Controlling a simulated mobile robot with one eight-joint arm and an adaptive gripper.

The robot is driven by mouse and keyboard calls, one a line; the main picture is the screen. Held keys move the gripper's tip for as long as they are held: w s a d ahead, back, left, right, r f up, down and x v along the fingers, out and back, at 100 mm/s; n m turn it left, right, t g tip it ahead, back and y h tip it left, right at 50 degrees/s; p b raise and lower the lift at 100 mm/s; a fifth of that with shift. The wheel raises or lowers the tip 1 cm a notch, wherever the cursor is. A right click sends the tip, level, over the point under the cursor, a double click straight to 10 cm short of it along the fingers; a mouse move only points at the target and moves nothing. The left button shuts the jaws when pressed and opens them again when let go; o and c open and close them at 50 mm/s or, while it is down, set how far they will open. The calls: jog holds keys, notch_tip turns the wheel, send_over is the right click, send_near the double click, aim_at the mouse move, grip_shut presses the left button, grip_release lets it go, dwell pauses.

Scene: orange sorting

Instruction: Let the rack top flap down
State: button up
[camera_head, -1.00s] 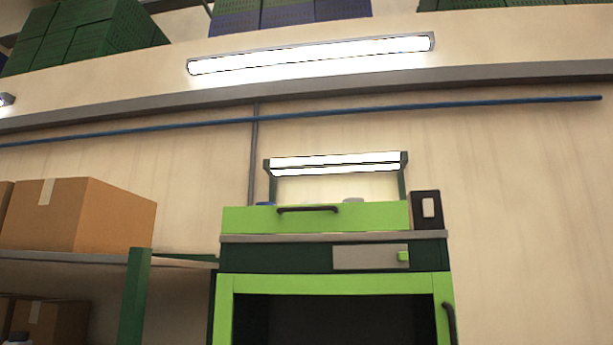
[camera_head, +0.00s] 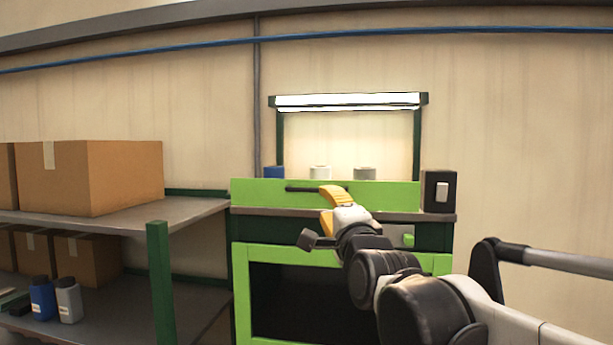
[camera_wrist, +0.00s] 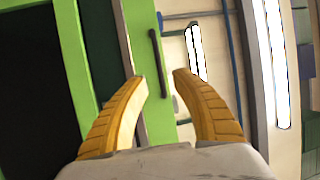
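The rack (camera_head: 240,262) is green, with a dark opening in its front and a lit lamp bar (camera_head: 348,101) above. Its top flap (camera_head: 258,193) stands upright as a bright green panel along the top, with a black bar handle (camera_head: 300,189) on it. In the wrist view the flap (camera_wrist: 139,25) runs up the middle and its handle (camera_wrist: 158,58) lies just beyond the fingertips. My gripper (camera_head: 321,201) is in front of the flap, near the handle. In the wrist view my gripper (camera_wrist: 160,76) has its yellow fingers apart with nothing between them.
Behind the flap show the tops of a blue bottle (camera_head: 274,172), a white one (camera_head: 320,173) and a grey one (camera_head: 365,174). A black switch box (camera_head: 438,192) is at right. A shelf (camera_head: 195,213) with cardboard boxes (camera_head: 115,177) stands at left.

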aim_at(316, 191)
jog(key=p+x, duration=0.3)
jog(key=x, duration=0.7)
jog(key=shift+w, duration=0.2)
jog(key=shift+s, duration=0.1)
grip_shut()
